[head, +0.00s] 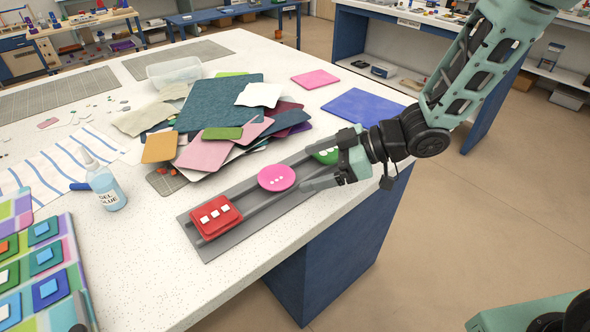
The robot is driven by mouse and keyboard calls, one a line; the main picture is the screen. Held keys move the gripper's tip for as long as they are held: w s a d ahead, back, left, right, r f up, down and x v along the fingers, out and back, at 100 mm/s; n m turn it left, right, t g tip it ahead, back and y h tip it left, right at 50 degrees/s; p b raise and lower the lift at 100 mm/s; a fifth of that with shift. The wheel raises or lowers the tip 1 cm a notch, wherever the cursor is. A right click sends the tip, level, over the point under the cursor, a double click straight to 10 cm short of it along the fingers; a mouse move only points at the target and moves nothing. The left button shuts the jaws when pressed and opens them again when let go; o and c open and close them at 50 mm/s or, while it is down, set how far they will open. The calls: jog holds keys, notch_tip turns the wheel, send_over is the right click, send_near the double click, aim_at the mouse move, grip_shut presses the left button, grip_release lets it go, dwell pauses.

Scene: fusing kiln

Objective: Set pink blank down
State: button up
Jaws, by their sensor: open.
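The pink blank (276,178) is a round disc with small white dots on top. It lies on the middle of a grey railed tray (206,245) near the table's front right edge. A red square blank (214,217) with white squares sits at the tray's near left end. A green blank (326,156) sits at the far right end, partly hidden by my gripper. My gripper (316,166) is open just right of the pink blank, and appears apart from it. Nothing shows held between its fingers.
A pile of coloured sheets (220,100) lies behind the tray. A glue bottle (104,182) stands to the left, near a striped cloth (60,165). A blue sheet (362,107) lies behind my gripper.

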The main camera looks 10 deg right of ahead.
jog(key=d+r+m+t+h, duration=0.2)
jog(key=d+r+t+h, duration=0.1)
jog(key=d+r+h, duration=0.1)
jog(key=s+r+m+g+h, duration=0.1)
jog(key=s+m+g+h, duration=0.2)
jog(key=s, duration=0.8)
jog(key=s+d+r+m+g+h, duration=0.1)
jog(key=s+h, duration=0.3)
jog(key=s, duration=0.8)
jog(key=shift+r+m+g, duration=0.45)
jog(key=shift+m+g, duration=0.45)
